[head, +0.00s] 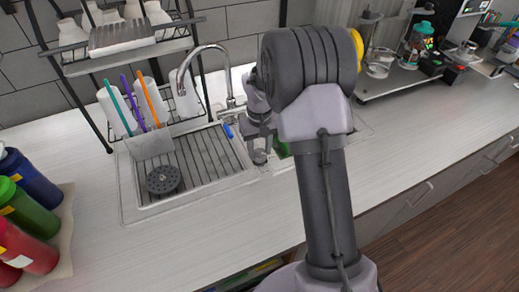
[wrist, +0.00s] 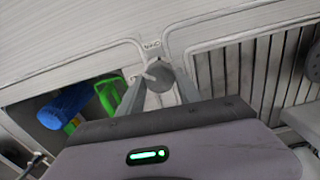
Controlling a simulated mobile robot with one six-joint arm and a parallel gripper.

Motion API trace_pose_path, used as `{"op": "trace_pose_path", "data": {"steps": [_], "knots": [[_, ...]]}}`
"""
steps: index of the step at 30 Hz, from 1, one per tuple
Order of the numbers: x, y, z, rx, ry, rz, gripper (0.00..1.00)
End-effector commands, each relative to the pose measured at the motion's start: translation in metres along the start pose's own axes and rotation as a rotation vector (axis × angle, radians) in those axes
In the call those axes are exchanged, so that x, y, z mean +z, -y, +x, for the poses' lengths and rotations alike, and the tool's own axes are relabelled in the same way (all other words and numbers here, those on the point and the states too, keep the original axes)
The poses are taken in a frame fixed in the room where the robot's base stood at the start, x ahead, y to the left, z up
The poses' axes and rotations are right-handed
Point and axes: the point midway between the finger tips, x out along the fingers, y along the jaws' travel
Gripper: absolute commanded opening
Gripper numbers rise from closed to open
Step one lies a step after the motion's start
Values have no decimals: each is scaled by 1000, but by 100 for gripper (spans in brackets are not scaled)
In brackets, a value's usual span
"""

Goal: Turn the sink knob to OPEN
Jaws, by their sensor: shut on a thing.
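The sink knob (head: 259,157) is a small round grey knob on the counter strip between the drainboard and the basin. In the wrist view the knob (wrist: 159,73) sits between my two fingers, with a small marking on the surface beside it that is too small to read. My gripper (head: 260,147) reaches down to the knob and is shut on it; in the wrist view my gripper (wrist: 158,84) has a finger on each side of it. My arm hides much of the basin in the head view.
A curved faucet (head: 190,61) stands behind the ribbed drainboard (head: 205,155). A dish rack with white cups stands at the back left. Colored bottles (head: 35,212) are at the left edge. Blue (wrist: 62,106) and green items lie in the basin. The front counter is clear.

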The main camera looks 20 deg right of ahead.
Motion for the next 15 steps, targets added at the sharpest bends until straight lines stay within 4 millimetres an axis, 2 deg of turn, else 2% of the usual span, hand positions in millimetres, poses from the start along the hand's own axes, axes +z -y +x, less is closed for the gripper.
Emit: {"op": "trace_pose_path", "data": {"steps": [15], "knots": [[-1,-1,0,0,-3,485,1]]}}
